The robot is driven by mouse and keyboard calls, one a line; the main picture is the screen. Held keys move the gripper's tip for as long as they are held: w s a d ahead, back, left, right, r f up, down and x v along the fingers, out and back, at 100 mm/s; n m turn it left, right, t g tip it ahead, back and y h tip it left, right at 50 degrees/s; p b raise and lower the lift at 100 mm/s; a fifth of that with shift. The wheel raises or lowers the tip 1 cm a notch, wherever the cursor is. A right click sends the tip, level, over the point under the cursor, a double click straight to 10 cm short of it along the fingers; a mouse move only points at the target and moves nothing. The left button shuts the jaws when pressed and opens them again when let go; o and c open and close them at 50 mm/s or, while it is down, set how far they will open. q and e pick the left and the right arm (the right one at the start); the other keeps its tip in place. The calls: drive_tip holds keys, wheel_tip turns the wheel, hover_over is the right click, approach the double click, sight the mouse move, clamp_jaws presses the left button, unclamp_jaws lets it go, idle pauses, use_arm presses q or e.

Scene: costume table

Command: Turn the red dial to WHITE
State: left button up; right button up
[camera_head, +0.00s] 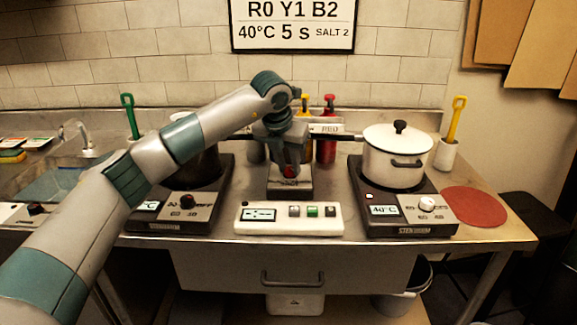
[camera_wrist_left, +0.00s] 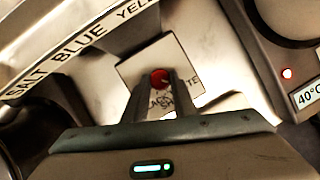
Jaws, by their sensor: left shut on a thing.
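The red dial (camera_wrist_left: 160,78) sits on a small box with a pale top plate (camera_wrist_left: 186,62) and dark lettering, of which "TE" shows at the right edge in the left wrist view. My left gripper (camera_wrist_left: 158,90) is shut on the red dial, with its two fingers on either side of it. In the head view the left gripper (camera_head: 289,168) points down at the dial box (camera_head: 290,190) in the middle of the counter. The fingers partly hide the dial and lettering, so I cannot tell where it points. My right gripper is not in view.
A white panel with buttons (camera_head: 288,218) lies in front of the dial box. A dark pot stands on the left hotplate (camera_head: 173,215), and a white lidded pot (camera_head: 397,155) on the right one (camera_head: 405,222). Red (camera_head: 327,140) and yellow bottles stand behind. A red mat (camera_head: 473,207) lies right.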

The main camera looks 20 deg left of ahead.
use_arm(q)
drive_tip(key=o, duration=1)
drive_tip(key=shift+o, duration=0.2)
drive_tip(key=shift+v, duration=0.85)
drive_tip(key=b+v, duration=0.2)
drive_tip(key=v, duration=1.3)
drive_tip(key=shift+s+r, duration=0.15)
drive_tip(key=shift+r, duration=0.2)
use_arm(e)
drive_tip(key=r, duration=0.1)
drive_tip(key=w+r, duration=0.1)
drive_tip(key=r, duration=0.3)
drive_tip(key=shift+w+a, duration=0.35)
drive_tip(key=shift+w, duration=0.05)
use_arm(q)
drive_tip(key=shift+a+f, duration=0.1)
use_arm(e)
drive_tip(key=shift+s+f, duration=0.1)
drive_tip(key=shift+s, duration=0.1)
